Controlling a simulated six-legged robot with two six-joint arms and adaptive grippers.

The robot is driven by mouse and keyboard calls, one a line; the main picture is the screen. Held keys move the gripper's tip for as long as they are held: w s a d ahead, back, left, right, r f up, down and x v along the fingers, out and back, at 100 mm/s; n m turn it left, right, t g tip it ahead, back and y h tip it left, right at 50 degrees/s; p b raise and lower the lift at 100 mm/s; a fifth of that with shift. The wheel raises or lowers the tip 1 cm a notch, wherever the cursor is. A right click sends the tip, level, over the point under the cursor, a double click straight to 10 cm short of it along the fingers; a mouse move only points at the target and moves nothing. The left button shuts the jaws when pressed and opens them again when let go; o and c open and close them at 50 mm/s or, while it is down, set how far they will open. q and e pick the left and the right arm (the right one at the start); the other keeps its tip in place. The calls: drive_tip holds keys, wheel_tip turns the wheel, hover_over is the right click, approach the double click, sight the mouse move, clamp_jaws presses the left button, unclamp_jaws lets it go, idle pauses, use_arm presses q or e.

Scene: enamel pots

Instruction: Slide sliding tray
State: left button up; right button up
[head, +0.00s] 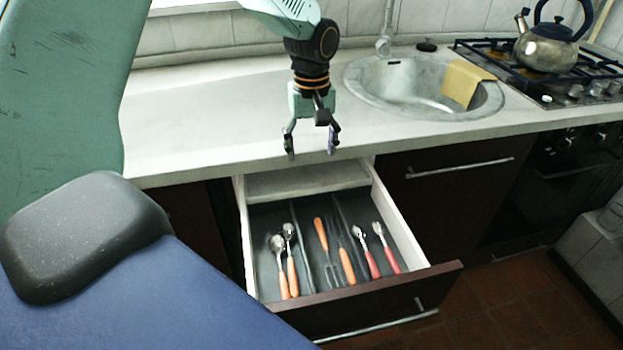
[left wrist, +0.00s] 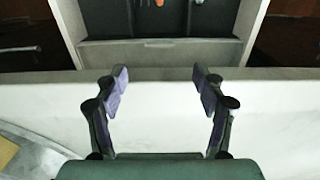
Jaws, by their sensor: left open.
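The sliding tray seems to be the dark insert (head: 318,287) inside the pulled-out drawer, with dividers between its compartments. Spoons and forks with orange and red handles lie in it. A pale panel (head: 308,180) shows at the back of the drawer. My left gripper (head: 311,146) points down, open and empty, above the counter's front edge, behind the drawer. In the left wrist view its two fingers (left wrist: 160,78) are spread apart over the counter edge, with the dark tray (left wrist: 165,50) beyond them. My right gripper is not in view.
The white counter (head: 200,120) runs across the back. A round sink (head: 400,88) with a yellow cloth (head: 465,82) is to the right, then a stove with a kettle (head: 546,48). The drawer front (head: 370,302) sticks out over the brown tiled floor.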

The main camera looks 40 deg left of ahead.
sight(311, 183)
use_arm(q)
wheel_tip(311, 183, down, 9)
drive_tip(key=shift+r+b, duration=0.2)
drive_tip(key=shift+b, duration=0.9)
drive_tip(key=shift+c, duration=0.3)
clamp_jaws()
